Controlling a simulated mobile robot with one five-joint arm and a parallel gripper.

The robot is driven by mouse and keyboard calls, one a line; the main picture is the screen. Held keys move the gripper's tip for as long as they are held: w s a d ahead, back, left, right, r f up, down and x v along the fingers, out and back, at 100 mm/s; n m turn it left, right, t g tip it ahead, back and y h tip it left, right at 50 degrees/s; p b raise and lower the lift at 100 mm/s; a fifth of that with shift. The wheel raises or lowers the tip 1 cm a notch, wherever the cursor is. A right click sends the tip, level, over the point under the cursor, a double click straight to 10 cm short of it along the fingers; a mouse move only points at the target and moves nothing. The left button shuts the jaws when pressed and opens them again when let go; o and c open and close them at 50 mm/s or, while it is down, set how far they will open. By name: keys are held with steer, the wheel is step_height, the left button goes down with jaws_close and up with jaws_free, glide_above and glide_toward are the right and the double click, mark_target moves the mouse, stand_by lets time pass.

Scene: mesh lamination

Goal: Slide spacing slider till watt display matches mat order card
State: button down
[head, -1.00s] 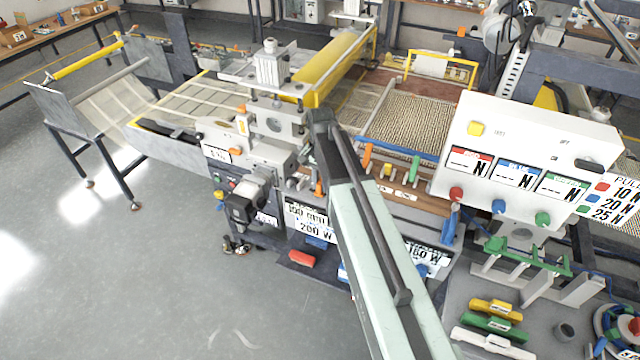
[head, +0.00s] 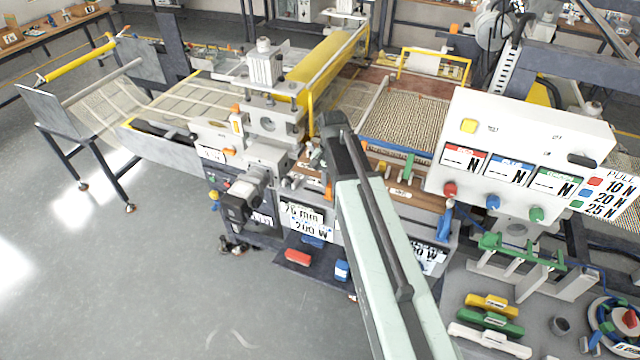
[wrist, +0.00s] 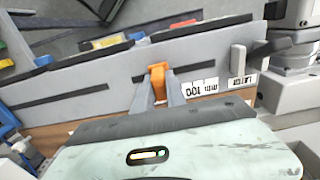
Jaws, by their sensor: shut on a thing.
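My gripper (wrist: 157,90) is shut on the orange spacing slider (wrist: 157,76) at the slot of a grey rail in the wrist view. A white panel (head: 308,222) with two lines of large print shows 200 W below; the upper line looks like 75 mm. A second white panel (head: 430,258) right of my arm is partly hidden and ends in 0 W. I cannot tell which panel is display or order card.
A control box (head: 525,150) with coloured buttons stands at the right. Red (head: 297,257) and blue (head: 341,271) blocks lie below the first panel. The floor at left is clear.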

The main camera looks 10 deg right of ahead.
mark_target(330, 184)
steer(key=c, duration=1.4)
jaws_free()
steer(key=shift+o, duration=0.2)
step_height(330, 184, up, 8)
steer(key=p, duration=0.8)
steer(key=shift+f, duration=0.1)
